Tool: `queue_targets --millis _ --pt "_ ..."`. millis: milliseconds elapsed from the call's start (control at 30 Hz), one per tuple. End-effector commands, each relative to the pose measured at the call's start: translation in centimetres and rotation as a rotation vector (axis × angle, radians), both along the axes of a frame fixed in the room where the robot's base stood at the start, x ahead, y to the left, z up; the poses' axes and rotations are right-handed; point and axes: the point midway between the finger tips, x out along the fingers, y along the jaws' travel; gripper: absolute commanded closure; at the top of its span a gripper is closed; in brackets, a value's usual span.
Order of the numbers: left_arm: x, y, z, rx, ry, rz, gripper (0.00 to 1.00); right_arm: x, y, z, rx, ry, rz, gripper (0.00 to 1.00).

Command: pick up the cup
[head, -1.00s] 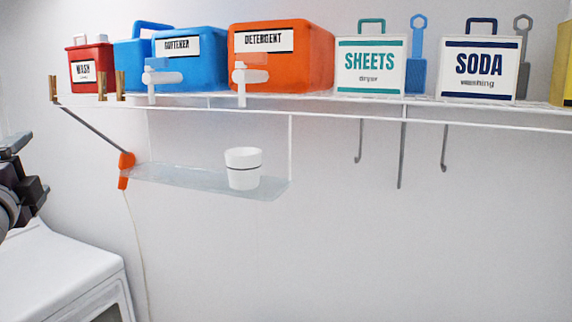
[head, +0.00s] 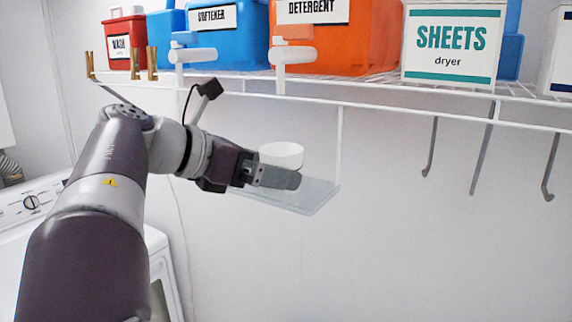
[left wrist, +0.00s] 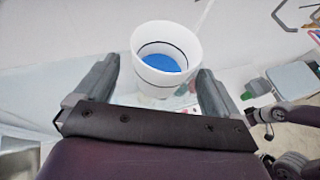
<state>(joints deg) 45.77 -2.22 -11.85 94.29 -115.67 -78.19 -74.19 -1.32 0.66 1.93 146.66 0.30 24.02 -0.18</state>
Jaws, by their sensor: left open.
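The white cup (head: 282,155) stands upright on a clear hanging shelf (head: 312,197) below the wire rack. In the head view its lower part is hidden behind my left gripper (head: 285,178). In the left wrist view the cup (left wrist: 165,58) is just ahead, and its inside shows blue at the bottom. My left gripper also shows there (left wrist: 158,80), open, with one finger on each side of the cup's lower part. I cannot tell whether the fingers touch it. My right gripper is not in view in the head view.
A wire rack (head: 390,108) runs above the cup, with hooks hanging below it. On it stand a blue softener container (head: 225,50), an orange detergent container (head: 370,40) and a sheets box (head: 452,45). A white washer (head: 35,205) stands at the lower left.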

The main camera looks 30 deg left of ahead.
Motion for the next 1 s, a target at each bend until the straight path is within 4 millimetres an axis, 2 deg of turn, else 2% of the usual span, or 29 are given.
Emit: queue_targets --millis 33,100,200,467,500,633,1000 --pt "0.8 -0.6 0.3 -0.003 0.003 -0.005 0.03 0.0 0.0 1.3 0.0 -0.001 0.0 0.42" --pt "1.9 -1.1 -0.2 -0.003 0.004 -0.005 0.03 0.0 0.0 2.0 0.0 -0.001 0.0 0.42" --pt "3.1 -1.6 -1.1 -0.003 0.002 -0.003 0.03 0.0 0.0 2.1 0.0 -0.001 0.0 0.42" --pt "3.5 -1.7 -1.6 -0.001 0.001 0.002 0.03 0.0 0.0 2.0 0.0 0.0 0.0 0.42" --pt "3.5 -1.7 -1.6 -0.001 0.001 0.002 0.16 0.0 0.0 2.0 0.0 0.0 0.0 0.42" --pt "3.5 -1.7 -1.5 -0.001 0.001 0.002 0.58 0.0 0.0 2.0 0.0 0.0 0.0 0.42" --pt "3.5 -1.7 -1.4 -0.002 0.0 0.001 0.58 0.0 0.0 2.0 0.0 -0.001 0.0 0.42"
